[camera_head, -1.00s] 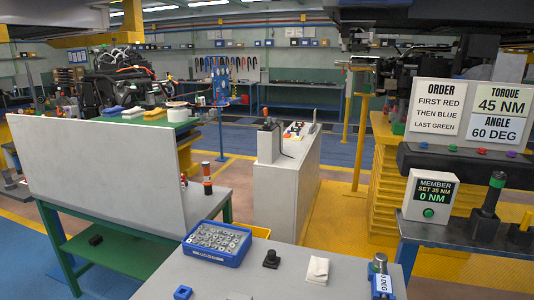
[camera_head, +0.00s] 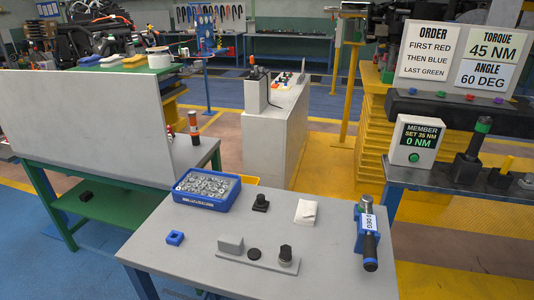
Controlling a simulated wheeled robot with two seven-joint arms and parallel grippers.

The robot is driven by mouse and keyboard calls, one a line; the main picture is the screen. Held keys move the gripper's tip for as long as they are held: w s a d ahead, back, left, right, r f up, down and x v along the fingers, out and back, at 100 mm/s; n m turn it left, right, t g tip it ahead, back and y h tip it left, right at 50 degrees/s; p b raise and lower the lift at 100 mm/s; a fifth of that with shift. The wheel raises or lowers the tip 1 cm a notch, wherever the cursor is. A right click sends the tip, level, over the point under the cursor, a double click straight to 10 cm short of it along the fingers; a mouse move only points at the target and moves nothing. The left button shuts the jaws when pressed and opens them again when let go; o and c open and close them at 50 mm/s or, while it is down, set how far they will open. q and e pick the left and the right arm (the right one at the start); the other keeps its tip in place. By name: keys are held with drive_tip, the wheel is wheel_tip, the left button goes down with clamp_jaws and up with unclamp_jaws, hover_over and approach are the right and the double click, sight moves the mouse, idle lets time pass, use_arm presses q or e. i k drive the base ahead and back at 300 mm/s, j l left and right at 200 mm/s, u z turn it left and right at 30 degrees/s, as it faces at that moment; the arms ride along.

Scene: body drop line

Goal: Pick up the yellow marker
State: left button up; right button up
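A slim yellow upright piece (camera_head: 506,164), possibly the yellow marker, stands in a black holder (camera_head: 497,179) on the side table (camera_head: 428,181) at the right. It is small, and I cannot tell for sure that it is a marker. A tall black tool with a green top (camera_head: 482,126) stands just left of it. Neither of my grippers is in view.
The near grey table (camera_head: 200,262) holds a blue tray of metal parts (camera_head: 207,188), a blue block (camera_head: 175,238), a white cloth (camera_head: 306,212) and a blue-black angle tool (camera_head: 368,236). A white member box (camera_head: 415,142) stands on the side table.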

sight(507, 165)
drive_tip(key=k+j+z, duration=0.1)
drive_tip(key=z, duration=1.5)
drive_tip(key=i+l, duration=0.1)
drive_tip(key=i+u, duration=0.05)
